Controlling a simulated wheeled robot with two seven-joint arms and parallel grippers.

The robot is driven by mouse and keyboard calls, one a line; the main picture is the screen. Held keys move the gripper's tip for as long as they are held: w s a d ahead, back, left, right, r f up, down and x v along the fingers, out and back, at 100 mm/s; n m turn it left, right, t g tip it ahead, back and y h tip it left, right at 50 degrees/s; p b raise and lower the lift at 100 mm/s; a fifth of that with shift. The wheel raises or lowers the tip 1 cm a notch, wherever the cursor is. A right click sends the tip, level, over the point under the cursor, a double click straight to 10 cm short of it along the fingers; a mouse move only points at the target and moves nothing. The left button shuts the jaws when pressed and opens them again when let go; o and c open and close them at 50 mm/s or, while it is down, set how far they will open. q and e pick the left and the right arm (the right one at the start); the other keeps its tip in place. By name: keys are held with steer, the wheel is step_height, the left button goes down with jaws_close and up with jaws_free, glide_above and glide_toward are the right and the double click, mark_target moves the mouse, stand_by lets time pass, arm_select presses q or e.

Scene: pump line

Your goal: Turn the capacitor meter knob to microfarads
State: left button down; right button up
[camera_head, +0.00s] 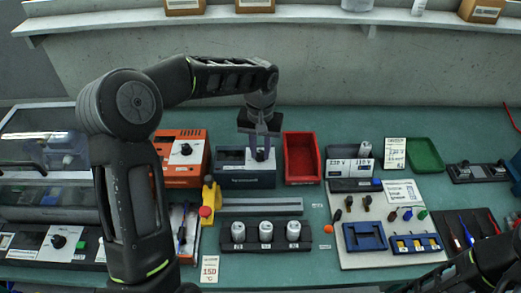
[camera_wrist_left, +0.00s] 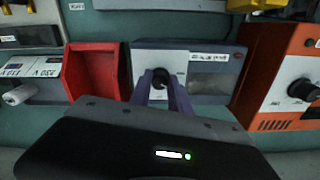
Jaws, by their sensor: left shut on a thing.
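The capacitor meter is a dark blue-grey box (camera_head: 232,178) standing on the green bench between the orange instrument and the red bin. It also shows in the wrist view (camera_wrist_left: 213,82), with a white panel and a black knob (camera_wrist_left: 161,77). My left gripper (camera_head: 260,153) reaches down over the right part of the meter, where the knob is hidden in the head view. In the wrist view its two purplish fingers (camera_wrist_left: 160,85) are shut on the knob, one on each side. The knob's pointer and the scale markings are too small to read. Only part of my right arm shows, at the bottom right.
An orange instrument (camera_head: 174,170) with its own knob stands left of the meter. A red bin (camera_head: 302,158) is close on the right. A grey rail (camera_head: 262,206) and a dark holder (camera_head: 265,246) with three cans lie in front.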

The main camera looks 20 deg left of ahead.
mark_target(260, 153)
arm_select(q)
steer(key=m, duration=0.6)
steer(key=shift+m, duration=0.3)
steer(key=m+p, duration=0.1)
steer(key=m, duration=0.5)
steer(key=shift+a, duration=0.15)
steer(key=shift+f, duration=0.1)
steer(key=c, duration=1.2)
jaws_free()
step_height(260, 153, up, 8)
steer(key=shift+f+b, duration=0.1)
steer(key=shift+b, duration=0.45)
